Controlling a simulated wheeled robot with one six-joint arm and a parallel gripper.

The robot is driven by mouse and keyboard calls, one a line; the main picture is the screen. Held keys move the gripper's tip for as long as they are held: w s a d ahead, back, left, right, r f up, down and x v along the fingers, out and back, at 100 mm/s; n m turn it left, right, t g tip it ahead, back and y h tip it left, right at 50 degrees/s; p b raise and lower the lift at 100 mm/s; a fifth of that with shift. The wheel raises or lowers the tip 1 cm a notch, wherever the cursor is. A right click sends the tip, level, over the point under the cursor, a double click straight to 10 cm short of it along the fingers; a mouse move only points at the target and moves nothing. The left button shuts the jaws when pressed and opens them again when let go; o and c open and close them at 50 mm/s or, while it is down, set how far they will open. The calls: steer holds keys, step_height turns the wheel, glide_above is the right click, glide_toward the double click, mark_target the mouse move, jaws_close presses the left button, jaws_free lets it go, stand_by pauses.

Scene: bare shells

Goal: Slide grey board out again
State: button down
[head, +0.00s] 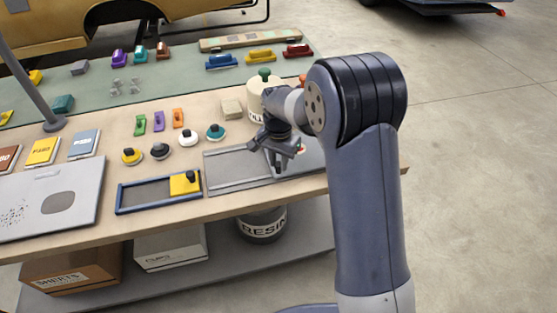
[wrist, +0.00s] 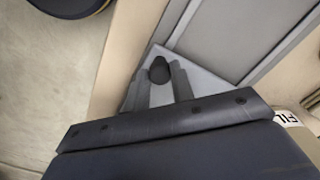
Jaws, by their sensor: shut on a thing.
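The grey board (wrist: 205,84) shows as a paler grey piece under my fingers in the wrist view, at one end of a grey frame (wrist: 268,73). My gripper (wrist: 159,72) is shut on a dark rounded knob that stands up between the fingertips. In the head view my gripper (head: 277,167) points down at the right end of the same grey frame (head: 233,188), whose left part shows a bare grey floor. My arm and gripper hide much of the board, so I cannot tell exactly how far it sits inside the frame.
A blue frame (head: 150,207) with a yellow board (head: 185,184) lies to the left. Round-knobbed pieces, including a white one (head: 188,137), stand behind. A cream can (head: 258,101) stands behind my gripper. The bench's front edge (head: 230,207) is close. Boxes and a can sit below.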

steer(key=shift+a, duration=0.1)
steer(key=s+a, duration=0.1)
steer(key=a, duration=0.5)
steer(key=s+a, duration=0.2)
steer(key=a, duration=0.4)
steer(key=s+a, duration=0.2)
steer(key=a, duration=0.4)
steer(key=shift+s+a+r, duration=0.1)
steer(key=c, duration=1.4)
jaws_free()
steer(key=shift+a, duration=0.15)
steer(key=shift+o, duration=1)
step_height(320, 180, up, 11)
steer(key=shift+b, duration=0.3)
steer(key=shift+f, duration=0.3)
